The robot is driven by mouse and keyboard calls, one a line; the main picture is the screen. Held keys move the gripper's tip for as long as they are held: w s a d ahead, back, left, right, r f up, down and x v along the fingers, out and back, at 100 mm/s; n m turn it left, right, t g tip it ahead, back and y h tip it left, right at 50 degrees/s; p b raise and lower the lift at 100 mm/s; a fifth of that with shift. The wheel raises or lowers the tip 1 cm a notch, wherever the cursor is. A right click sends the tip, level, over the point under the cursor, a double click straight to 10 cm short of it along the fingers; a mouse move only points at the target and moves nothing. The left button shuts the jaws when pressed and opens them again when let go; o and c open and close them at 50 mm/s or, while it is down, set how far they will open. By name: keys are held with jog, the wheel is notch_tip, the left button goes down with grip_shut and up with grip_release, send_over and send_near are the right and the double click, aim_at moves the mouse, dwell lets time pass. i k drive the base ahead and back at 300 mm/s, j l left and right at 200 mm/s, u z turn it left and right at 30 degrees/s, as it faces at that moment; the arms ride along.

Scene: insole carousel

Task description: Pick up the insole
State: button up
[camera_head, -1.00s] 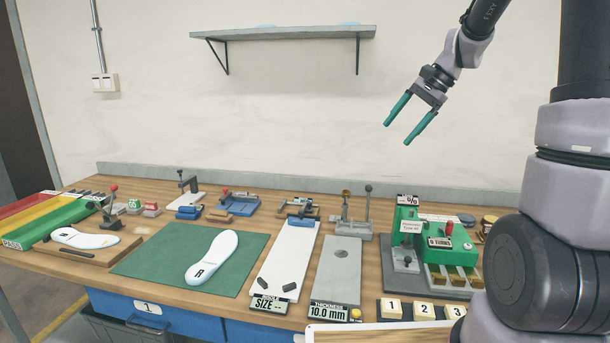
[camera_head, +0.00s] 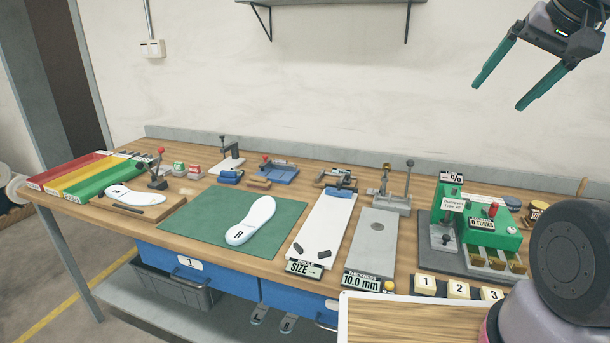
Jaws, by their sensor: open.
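A white insole (camera_head: 250,220) marked with a letter that looks like R lies flat on the green mat (camera_head: 187,222). A second white insole (camera_head: 134,196) lies on a wooden board at the left, by a small clamp (camera_head: 157,172). My gripper (camera_head: 499,94) has two teal fingers spread apart with nothing between them. It hangs in the air at the upper right, well above the table and far to the right of both insoles.
A white size board (camera_head: 327,222) and a grey thickness plate (camera_head: 372,245) stand right of the mat. A green machine (camera_head: 485,230) and numbered blocks (camera_head: 458,290) are further right. Coloured trays (camera_head: 90,175) fill the left end. A shelf (camera_head: 330,5) is on the wall.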

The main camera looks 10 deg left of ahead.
aim_at(264, 208)
jog(key=j+u, duration=0.1)
jog(key=u, duration=0.3)
jog(key=j+u, duration=0.15)
jog(key=u, duration=0.2)
jog(key=j+u, duration=0.1)
jog(key=u, duration=0.3)
